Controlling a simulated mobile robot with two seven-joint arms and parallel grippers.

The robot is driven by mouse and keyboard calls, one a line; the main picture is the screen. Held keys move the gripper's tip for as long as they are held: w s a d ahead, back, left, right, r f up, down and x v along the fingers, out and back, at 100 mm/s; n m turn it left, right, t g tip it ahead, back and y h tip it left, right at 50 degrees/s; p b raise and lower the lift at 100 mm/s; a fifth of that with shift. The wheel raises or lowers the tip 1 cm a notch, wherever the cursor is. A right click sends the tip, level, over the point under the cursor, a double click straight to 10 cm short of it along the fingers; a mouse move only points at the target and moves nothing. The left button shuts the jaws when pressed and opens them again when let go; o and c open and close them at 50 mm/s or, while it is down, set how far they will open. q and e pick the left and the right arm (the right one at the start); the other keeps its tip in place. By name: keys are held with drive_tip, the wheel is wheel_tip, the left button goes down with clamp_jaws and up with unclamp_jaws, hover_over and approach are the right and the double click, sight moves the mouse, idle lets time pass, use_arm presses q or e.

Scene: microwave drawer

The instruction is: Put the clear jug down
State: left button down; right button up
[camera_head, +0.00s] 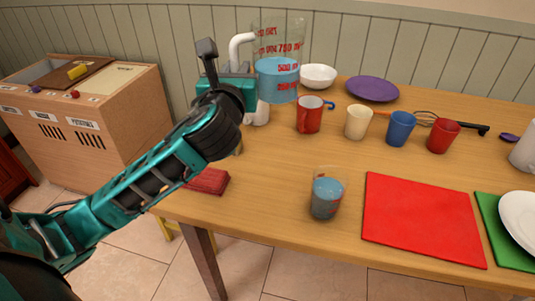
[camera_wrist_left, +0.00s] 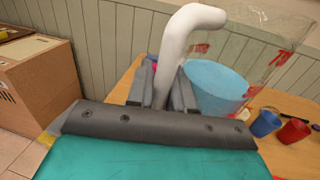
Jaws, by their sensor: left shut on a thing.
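The clear jug (camera_head: 277,74) has red measuring marks, a white handle and blue liquid in its lower part. It is upright at the back left of the wooden table in the head view. My left gripper (camera_head: 240,82) is shut on the jug's white handle. In the left wrist view the handle (camera_wrist_left: 183,45) sits between the two fingers (camera_wrist_left: 160,85), with the clear jug body (camera_wrist_left: 215,88) to the right. I cannot tell whether the jug's base touches the table. My right gripper is not in view.
The table (camera_head: 270,160) is bare around its middle left. A glass of blue liquid (camera_head: 326,195) stands near the front edge beside a red board (camera_head: 420,218). A red mug (camera_head: 310,115), several cups, a white bowl (camera_head: 318,76) and a purple plate (camera_head: 372,89) stand behind.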

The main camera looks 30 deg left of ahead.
use_arm(q)
wheel_tip(320, 180, down, 20)
drive_tip(key=b, duration=0.8)
drive_tip(key=shift+r, duration=0.25)
drive_tip(key=c, duration=1.4)
unclamp_jaws()
drive_tip(key=shift+f, duration=0.15)
drive_tip(key=shift+c, duration=0.2)
drive_tip(key=o, duration=0.4)
drive_tip(key=shift+o, duration=0.2)
drive_tip(key=shift+s, duration=0.1)
drive_tip(key=shift+d, duration=0.1)
drive_tip(key=p+v, duration=0.1)
drive_tip(key=v, duration=1.1)
